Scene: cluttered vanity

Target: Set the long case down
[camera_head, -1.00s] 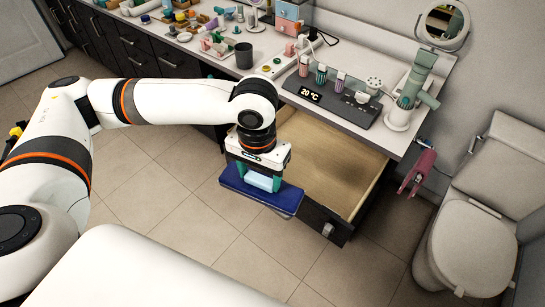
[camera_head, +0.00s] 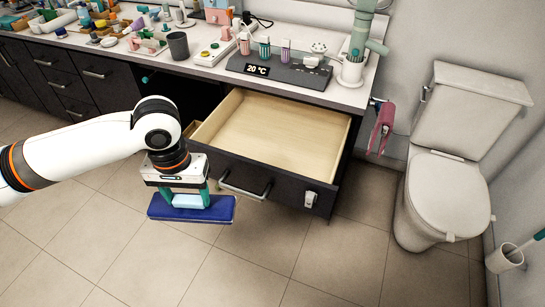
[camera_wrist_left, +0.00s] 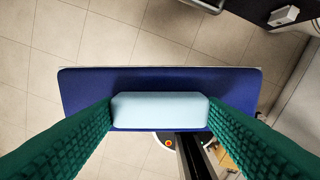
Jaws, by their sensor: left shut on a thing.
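The long case (camera_head: 165,212) is dark blue with a light blue raised block (camera_head: 187,201) on its top. My left gripper (camera_head: 187,198) is shut on this block, with a green finger on each side. It holds the case roughly level in the air, in front of the open drawer. In the left wrist view the case (camera_wrist_left: 80,90) lies across the middle, and the green fingers (camera_wrist_left: 160,112) press on both ends of the light block. The floor shows beyond it. The drawer (camera_head: 285,127) is pulled out and its visible interior is empty. My right gripper is not in view.
The drawer front (camera_head: 245,175) has a metal handle and a white latch (camera_head: 311,199). The counter above is cluttered with a grey cup (camera_head: 178,46), a dark temperature panel (camera_head: 280,70) and several small items. A toilet (camera_head: 445,190) stands at the right.

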